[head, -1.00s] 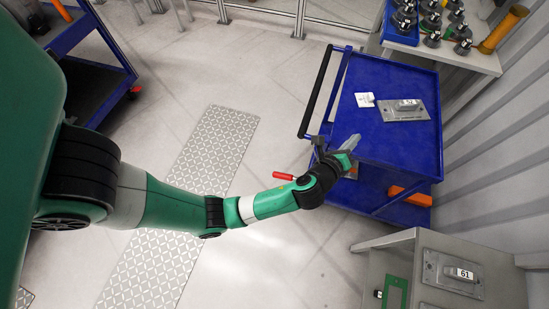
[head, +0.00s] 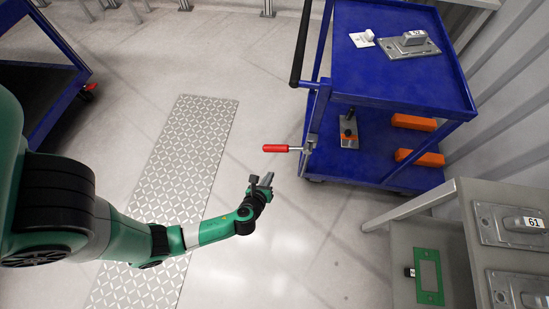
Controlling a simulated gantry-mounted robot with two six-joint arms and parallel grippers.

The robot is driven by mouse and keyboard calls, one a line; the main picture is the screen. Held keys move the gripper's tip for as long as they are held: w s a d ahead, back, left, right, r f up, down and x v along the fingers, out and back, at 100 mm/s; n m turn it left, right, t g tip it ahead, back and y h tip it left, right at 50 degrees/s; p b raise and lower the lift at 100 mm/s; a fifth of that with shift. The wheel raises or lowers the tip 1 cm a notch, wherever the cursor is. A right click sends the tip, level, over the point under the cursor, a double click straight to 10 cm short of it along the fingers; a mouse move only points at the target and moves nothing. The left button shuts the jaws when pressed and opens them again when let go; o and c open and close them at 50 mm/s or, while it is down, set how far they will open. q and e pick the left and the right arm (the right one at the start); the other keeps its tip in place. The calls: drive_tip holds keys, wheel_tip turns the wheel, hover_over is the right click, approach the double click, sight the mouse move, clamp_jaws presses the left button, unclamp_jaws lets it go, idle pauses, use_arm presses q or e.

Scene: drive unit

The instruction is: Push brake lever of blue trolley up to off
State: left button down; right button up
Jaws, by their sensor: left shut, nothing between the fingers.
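The blue trolley (head: 385,69) stands at the upper right in the head view. Its brake lever has a red handle (head: 276,148) that sticks out to the left from the trolley's near left post, about level. My left gripper (head: 262,182) is below and slightly left of the red handle, apart from it, over bare floor. Its fingers are shut with nothing between them. My right gripper is not in view.
The trolley's top carries a plate marked 52 (head: 408,48). Its lower shelf holds orange blocks (head: 414,122) and a grey clamp-like part (head: 348,132). A grey table (head: 462,200) stands at the lower right. Open floor surrounds my left gripper.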

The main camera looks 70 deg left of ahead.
sight(285, 149)
use_arm(q)
drive_tip(key=shift+w, duration=0.1)
drive_tip(key=b+x, duration=0.7)
drive_tip(key=x, duration=0.4)
drive_tip(key=shift+s+a+r+p, duration=0.15)
drive_tip(key=shift+r+p, duration=0.2)
drive_tip(key=shift+r, duration=0.4)
drive_tip(key=shift+s+a+r+p, duration=0.15)
drive_tip(key=shift+r+p, duration=0.15)
drive_tip(key=shift+r, duration=0.45)
drive_tip(key=shift+s+a+r+p, duration=0.15)
drive_tip(key=shift+r+p, duration=0.2)
drive_tip(key=shift+r, duration=0.35)
drive_tip(key=shift+d, duration=0.1)
